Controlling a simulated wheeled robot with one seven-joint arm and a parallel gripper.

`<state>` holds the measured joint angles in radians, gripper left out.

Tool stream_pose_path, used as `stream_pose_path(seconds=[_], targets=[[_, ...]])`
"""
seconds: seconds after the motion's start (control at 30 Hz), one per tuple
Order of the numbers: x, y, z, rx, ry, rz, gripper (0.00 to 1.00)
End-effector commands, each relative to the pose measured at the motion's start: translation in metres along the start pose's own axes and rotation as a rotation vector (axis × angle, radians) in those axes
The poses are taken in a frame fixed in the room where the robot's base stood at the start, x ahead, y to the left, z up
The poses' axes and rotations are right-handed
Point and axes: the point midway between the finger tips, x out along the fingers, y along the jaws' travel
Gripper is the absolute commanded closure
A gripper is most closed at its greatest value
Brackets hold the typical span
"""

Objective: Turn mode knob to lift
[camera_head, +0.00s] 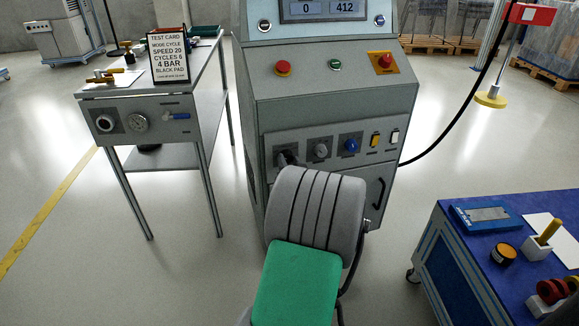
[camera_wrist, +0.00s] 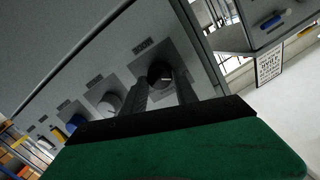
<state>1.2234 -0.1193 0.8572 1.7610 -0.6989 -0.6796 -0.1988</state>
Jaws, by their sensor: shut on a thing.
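A grey test machine (camera_head: 330,100) has a row of controls on its lower front. At the left end is a black knob (camera_head: 285,158); to its right are a grey knob (camera_head: 320,150) and a blue knob (camera_head: 351,146). In the wrist view, my gripper (camera_wrist: 161,80) has its two dark fingers on either side of the black knob (camera_wrist: 160,71) and is shut on it. The grey knob (camera_wrist: 109,103) stands free beside the fingers.
A yellow switch (camera_head: 375,141) and a white switch (camera_head: 394,138) follow the blue knob. An emergency stop (camera_head: 385,62) sits higher up. A side table (camera_head: 150,92) with a test card (camera_head: 170,54) stands left. A blue bench (camera_head: 455,235) is at the right.

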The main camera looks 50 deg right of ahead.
Motion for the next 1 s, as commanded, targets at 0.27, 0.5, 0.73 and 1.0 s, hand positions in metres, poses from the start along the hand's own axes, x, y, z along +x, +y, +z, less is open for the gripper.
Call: stream_pose_path(seconds=[0.27, 0.5, 0.73, 1.0], targets=[[-0.0001, -0.0001, 0.0014, -0.033, 0.001, 0.003, 1.00], [-0.0002, -0.0001, 0.0012, -0.034, 0.001, 0.003, 1.00], [-0.0001, -0.0001, 0.0009, -0.033, 0.001, 0.003, 0.52], [0.0000, -0.0001, 0.0004, -0.033, 0.002, 0.003, 0.43]])
